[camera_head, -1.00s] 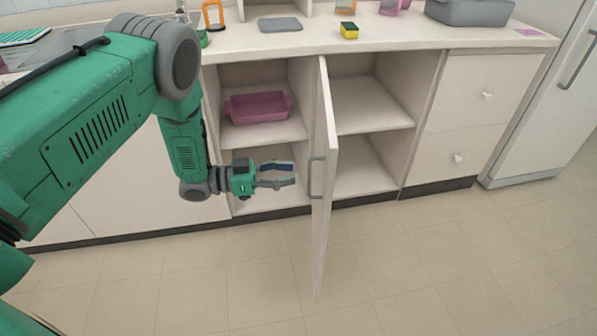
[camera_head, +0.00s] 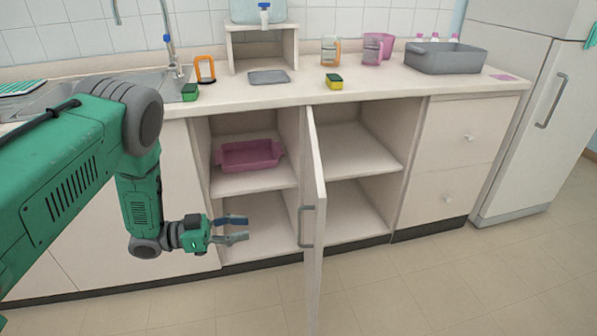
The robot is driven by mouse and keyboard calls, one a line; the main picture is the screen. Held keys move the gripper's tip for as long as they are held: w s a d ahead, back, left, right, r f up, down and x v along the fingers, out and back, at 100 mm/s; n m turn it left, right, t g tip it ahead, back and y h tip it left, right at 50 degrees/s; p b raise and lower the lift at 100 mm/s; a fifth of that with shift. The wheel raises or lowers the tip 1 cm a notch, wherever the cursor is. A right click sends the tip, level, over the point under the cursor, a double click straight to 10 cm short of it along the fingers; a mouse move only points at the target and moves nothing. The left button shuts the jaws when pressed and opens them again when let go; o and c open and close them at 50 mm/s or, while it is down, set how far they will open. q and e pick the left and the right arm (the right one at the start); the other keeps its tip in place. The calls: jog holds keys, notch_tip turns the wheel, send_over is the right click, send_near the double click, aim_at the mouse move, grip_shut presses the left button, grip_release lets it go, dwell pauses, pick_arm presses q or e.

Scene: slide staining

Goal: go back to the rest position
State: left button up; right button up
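My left gripper (camera_head: 236,230) is open and empty, in front of the lower shelf of the open cabinet. Its two fingers point right, toward the cabinet door (camera_head: 316,200), and stay apart from the door handle (camera_head: 307,227). The door stands open, edge-on to me, near the middle of the picture. My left arm comes in from the left, bent down at the elbow. My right gripper does not show.
A pink tray (camera_head: 250,155) sits on the upper cabinet shelf. The counter holds a sink (camera_head: 130,92), a yellow-green sponge (camera_head: 333,81), a grey basin (camera_head: 446,58) and beakers (camera_head: 372,48). A fridge (camera_head: 530,110) stands at the right. Floor (camera_head: 440,285) in front is clear.

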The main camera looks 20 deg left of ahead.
pick_arm(q)
jog(key=s+d+f+n+y, duration=0.2)
jog(key=s+f+n+y, duration=0.2)
jog(key=f+y, duration=0.15)
jog(key=s+d+f+n+y, duration=0.3)
jog(key=f+n+y, duration=0.15)
jog(key=f, duration=0.25)
jog(key=s+a+n+g+y, duration=0.1)
jog(key=s+g+y, duration=0.2)
jog(key=s, duration=0.8)
jog(key=s+f+n+g+y, duration=0.1)
jog(key=s+g, duration=0.4)
jog(key=s, duration=0.6)
jog(key=shift+s+a+f+n+y, duration=0.25)
jog(key=shift+a+n+y, duration=0.15)
jog(key=shift+y, duration=0.5)
